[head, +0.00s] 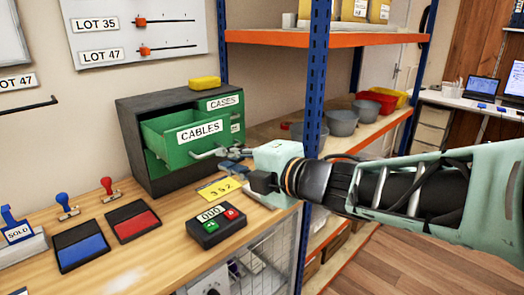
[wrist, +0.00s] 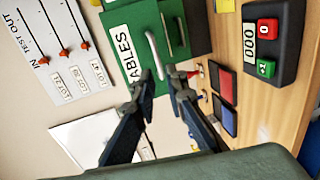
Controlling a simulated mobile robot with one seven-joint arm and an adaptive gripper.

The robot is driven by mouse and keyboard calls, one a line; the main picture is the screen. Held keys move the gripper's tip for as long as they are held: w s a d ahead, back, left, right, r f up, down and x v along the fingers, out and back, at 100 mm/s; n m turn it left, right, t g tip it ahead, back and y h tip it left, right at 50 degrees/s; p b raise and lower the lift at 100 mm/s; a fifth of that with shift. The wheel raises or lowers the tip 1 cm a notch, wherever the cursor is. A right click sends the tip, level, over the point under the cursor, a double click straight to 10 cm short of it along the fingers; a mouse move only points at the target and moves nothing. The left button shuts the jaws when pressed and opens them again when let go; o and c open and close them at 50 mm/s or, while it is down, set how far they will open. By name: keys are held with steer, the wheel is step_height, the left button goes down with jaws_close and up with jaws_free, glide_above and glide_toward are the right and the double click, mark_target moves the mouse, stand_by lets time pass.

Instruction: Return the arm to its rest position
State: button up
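My gripper (head: 232,157) is in front of the open green CABLES drawer (head: 190,135) of the dark cabinet (head: 140,110), with my arm reaching in from the right. In the wrist view, the two dark fingers of my gripper (wrist: 159,76) are spread with a gap between them and nothing held. The pale drawer handle (wrist: 154,52) lies just beyond the fingertips. I cannot tell whether a finger touches it.
A yellow 352 card (head: 219,188) and a counter box with red and green buttons (head: 217,228) lie on the wooden bench below my gripper. Red and blue pads and stamps stand left. A blue shelf post (head: 315,80) rises close behind my arm. Bins (head: 342,123) sit on the shelf.

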steer(key=shift+w, duration=0.2)
